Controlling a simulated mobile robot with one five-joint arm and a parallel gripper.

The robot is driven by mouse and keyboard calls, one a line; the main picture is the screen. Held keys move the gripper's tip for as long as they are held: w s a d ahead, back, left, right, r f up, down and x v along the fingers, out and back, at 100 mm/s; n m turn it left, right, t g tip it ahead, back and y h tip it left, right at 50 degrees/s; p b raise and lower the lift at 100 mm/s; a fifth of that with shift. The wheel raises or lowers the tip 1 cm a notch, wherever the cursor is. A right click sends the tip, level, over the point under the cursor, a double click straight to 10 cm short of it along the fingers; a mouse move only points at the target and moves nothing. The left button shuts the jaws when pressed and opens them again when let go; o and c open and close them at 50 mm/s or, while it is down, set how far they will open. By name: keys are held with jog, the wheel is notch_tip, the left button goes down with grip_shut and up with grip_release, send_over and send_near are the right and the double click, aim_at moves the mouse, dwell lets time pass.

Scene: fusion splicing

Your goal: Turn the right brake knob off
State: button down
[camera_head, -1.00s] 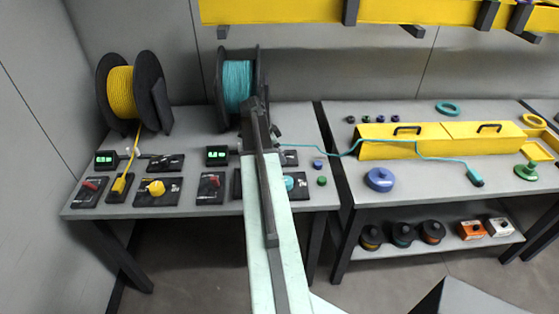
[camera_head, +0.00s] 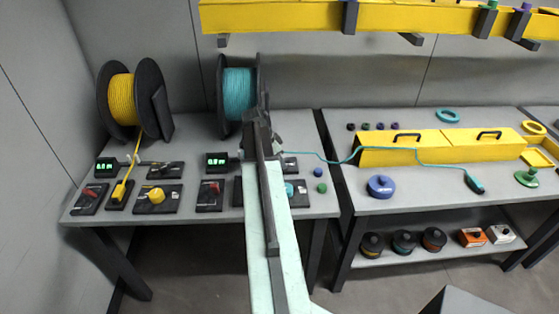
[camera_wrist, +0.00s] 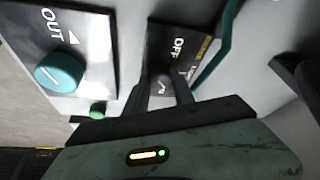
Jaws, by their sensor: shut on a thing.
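The right brake panel (camera_wrist: 180,45), dark with a white OFF mark, lies ahead in the wrist view. My gripper (camera_wrist: 164,86) is over this panel, its dark fingers close together on the small grey brake knob (camera_wrist: 161,80). Most of the knob is hidden between the fingers, and I cannot read its exact angle. In the head view my gripper (camera_head: 267,143) is beside the teal reel, and my arm hides the knob. Part of the brake panel (camera_head: 290,163) shows to the right of my arm.
A teal knob (camera_wrist: 60,71) on the OUT panel (camera_wrist: 88,40) is left in the wrist view. A teal cable (camera_head: 325,160) runs from the teal reel (camera_head: 238,92) to the yellow trough (camera_head: 430,150). A yellow reel (camera_head: 122,97) stands left. Small blue and green pieces lie near my arm.

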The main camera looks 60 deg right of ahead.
jog(key=n+t, duration=0.1)
jog(key=n, duration=0.1)
jog(key=n+t, duration=0.1)
jog(key=n, duration=0.2)
jog(key=shift+a+h, duration=0.1)
jog(key=shift+h, duration=0.2)
jog(key=n+t, duration=0.1)
jog(key=n, duration=0.2)
jog(key=n+t, duration=0.1)
jog(key=n, duration=0.1)
jog(key=shift+s+n, duration=0.2)
jog(key=shift+n, duration=0.2)
jog(key=n, duration=0.2)
jog(key=n+t+y, duration=0.1)
jog(key=n, duration=0.1)
jog(key=n+t+y, duration=0.1)
jog(key=n, duration=0.1)
jog(key=shift+s+d, duration=0.1)
jog(key=shift+d, duration=0.15)
jog(key=n+y, duration=0.1)
jog(key=n, duration=0.4)
jog(key=shift+t+y, duration=0.4)
jog(key=c, duration=1.1)
grip_release()
jog(key=shift+s, duration=0.1)
